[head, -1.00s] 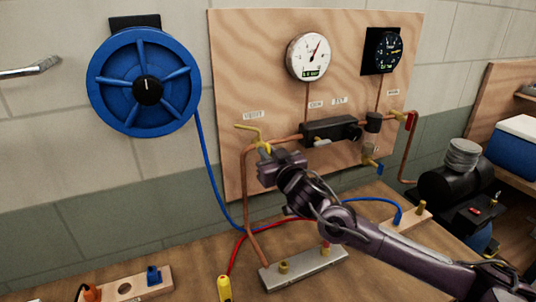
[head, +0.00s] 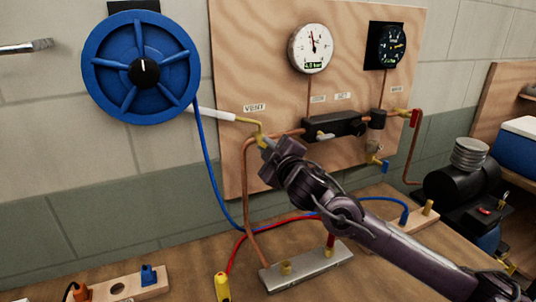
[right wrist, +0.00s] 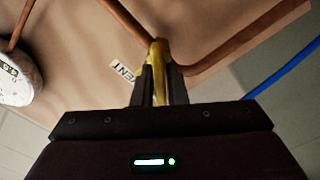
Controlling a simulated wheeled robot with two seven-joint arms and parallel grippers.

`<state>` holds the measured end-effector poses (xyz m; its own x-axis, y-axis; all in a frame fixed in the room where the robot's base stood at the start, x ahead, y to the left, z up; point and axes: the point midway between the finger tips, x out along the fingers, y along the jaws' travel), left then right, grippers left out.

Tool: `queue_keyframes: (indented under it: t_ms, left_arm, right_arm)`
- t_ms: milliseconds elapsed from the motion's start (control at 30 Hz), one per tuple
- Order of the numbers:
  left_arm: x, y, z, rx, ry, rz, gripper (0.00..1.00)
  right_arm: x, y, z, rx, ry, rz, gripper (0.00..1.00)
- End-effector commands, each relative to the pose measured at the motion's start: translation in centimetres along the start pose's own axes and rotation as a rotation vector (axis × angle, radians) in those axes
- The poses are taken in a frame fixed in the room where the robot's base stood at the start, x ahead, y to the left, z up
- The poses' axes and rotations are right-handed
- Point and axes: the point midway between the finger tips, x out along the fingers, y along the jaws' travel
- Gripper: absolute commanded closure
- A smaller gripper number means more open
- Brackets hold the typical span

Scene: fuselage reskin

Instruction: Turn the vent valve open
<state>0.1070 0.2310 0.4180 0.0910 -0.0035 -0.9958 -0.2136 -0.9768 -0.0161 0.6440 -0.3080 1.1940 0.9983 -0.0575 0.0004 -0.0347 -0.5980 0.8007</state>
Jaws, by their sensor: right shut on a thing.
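The yellow vent valve handle (head: 260,138) is on the copper pipe at the left of the plywood panel, below the VENT label (head: 255,107). A brass outlet tube (head: 247,120) points left from it, and a straight white streak (head: 212,114) extends from its end. My right gripper (head: 266,144) is at the valve. In the right wrist view, its dark fingers (right wrist: 158,88) are shut on the yellow handle (right wrist: 158,62), whose lower part is between them. The fingers partly hide the valve. My left gripper is not in view.
A round white gauge (head: 311,48) and a black gauge (head: 391,46) are on the plywood panel (head: 235,60). A blue hose reel (head: 141,67) hangs left. A metal block (head: 306,268) and red and blue hoses lie on the bench below. A black compressor (head: 460,180) stands right.

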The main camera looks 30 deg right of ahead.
Motion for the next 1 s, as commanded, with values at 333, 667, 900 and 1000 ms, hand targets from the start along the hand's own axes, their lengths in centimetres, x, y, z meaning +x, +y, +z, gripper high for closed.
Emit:
queue_keyframes:
  t_ms: [333,667,900,1000]
  left_arm:
    - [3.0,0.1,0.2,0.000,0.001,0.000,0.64]
    - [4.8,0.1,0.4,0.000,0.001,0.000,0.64]
    - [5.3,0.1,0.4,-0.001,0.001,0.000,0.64]
    - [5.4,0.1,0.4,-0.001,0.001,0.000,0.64]
  right_arm:
    - [0.0,-0.5,0.2,-0.323,0.000,0.001,1.00]
    - [0.0,-0.5,0.2,-0.550,0.000,0.000,1.00]
    - [0.0,-0.5,0.2,-0.633,-0.001,-0.002,1.00]
    - [0.0,-0.5,0.2,-0.650,-0.001,-0.002,1.00]
